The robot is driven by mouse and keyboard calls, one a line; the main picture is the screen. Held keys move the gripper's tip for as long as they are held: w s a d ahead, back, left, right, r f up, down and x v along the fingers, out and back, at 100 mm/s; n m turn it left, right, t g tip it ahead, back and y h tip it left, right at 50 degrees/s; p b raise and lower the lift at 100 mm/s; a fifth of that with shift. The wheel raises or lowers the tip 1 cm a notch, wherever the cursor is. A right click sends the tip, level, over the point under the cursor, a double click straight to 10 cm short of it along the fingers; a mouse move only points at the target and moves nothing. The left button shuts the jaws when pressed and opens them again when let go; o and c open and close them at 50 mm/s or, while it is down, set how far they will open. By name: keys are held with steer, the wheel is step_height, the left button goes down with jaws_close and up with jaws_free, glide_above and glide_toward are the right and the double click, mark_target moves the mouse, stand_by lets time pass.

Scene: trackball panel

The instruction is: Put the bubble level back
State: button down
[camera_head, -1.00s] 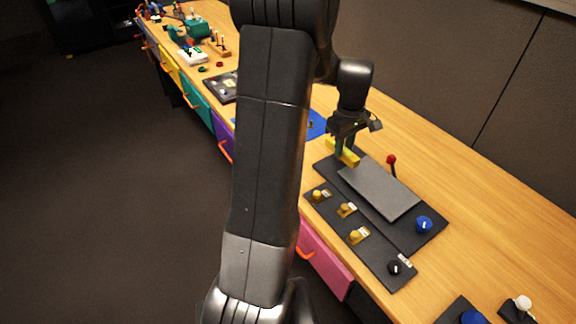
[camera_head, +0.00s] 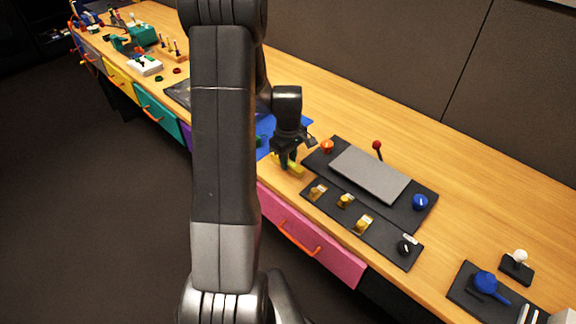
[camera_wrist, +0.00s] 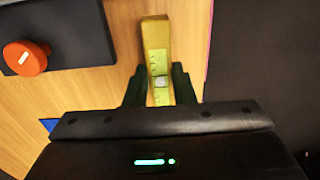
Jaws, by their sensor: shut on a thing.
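The bubble level is a small yellow bar (camera_wrist: 156,42). In the wrist view it points away from my gripper (camera_wrist: 160,88), which is shut on it with a dark finger on each side. In the head view the yellow level (camera_head: 294,171) shows beneath my gripper (camera_head: 287,163), just left of the black panel (camera_head: 320,158) and close to the table's front edge. The wrist view shows bare wood around the level. I cannot tell whether the level touches the table.
An orange-red knob (camera_head: 327,146), a grey plate (camera_head: 370,175), a red-tipped lever (camera_head: 377,145) and a blue knob (camera_head: 420,202) sit on the panel. A blue mat (camera_head: 265,128) lies behind my gripper. The table behind the panel is clear.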

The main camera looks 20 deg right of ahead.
steer(key=shift+f, duration=1.5)
steer(key=shift+f, duration=0.25)
steer(key=c, duration=1.2)
jaws_free()
steer(key=shift+r, duration=0.1)
step_height(320, 180, up, 12)
steer(key=shift+r, duration=0.15)
